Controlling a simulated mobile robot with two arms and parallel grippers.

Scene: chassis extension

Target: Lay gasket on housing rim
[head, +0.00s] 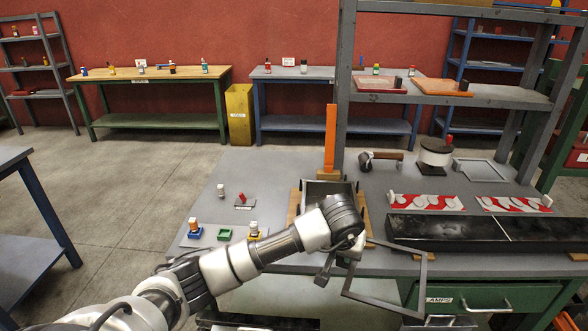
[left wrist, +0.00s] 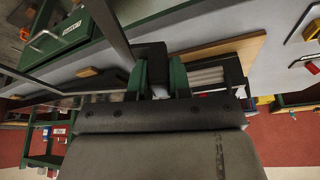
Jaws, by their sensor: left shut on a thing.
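The gasket (head: 424,286) is a thin dark grey rectangular frame. My left gripper (head: 343,256) is shut on it near one corner, and it hangs tilted over the bench's front edge. In the left wrist view the fingers (left wrist: 158,80) close around its dark corner, and its bars (left wrist: 108,32) run off to the left. The housing (head: 321,188) looks to be the open grey box on wooden blocks, behind my left forearm and wrist. My arm hides much of its rim. The gasket is apart from it, to the right and nearer. My right gripper is out of view.
An orange upright (head: 330,139) stands behind the housing. A long black box (head: 480,232) lies to the right, with red-and-white patterned pieces (head: 425,202) behind it. A light grey frame (head: 480,169) lies further back. Small bottles and trays (head: 224,234) stand at left. A shelf post (head: 345,80) rises behind.

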